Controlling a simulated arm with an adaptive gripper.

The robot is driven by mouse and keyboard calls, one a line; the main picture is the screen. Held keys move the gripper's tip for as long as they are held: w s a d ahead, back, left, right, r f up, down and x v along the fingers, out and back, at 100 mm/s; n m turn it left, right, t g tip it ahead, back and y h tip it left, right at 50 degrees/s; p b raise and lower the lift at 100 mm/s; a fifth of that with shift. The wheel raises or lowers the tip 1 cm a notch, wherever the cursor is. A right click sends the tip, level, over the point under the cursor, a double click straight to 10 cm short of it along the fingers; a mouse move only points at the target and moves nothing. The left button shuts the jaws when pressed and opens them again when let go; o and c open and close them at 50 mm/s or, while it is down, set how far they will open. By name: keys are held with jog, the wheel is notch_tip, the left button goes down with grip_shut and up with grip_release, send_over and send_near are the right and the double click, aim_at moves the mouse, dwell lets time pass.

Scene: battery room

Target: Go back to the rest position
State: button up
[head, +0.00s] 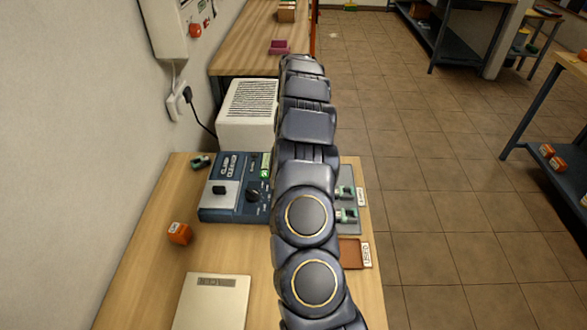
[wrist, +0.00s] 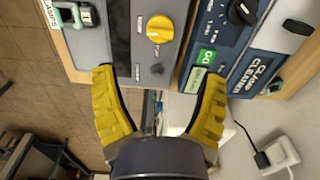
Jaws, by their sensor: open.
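My gripper (wrist: 155,70) shows in the wrist view with its two yellow fingers spread wide and nothing between them. It hangs over the bench, in front of a dark grey panel with a yellow knob (wrist: 160,29) and a blue clamp cleaner (wrist: 236,45). In the head view my arm reaches straight up the picture over the bench, and my gripper is hidden there. The clamp cleaner (head: 225,211) stands left of my arm, with a black knob and a lit green label.
A white vented box (head: 248,112) stands behind the cleaner. An orange block (head: 180,233) and a pale flat device (head: 212,303) lie on the bench. Right of my arm are a grey tray (head: 352,174) with green clamps and a brown tray (head: 351,254).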

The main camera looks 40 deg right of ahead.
notch_tip(320, 180, up, 2)
jog(key=shift+r, duration=0.1)
dwell(0.4)
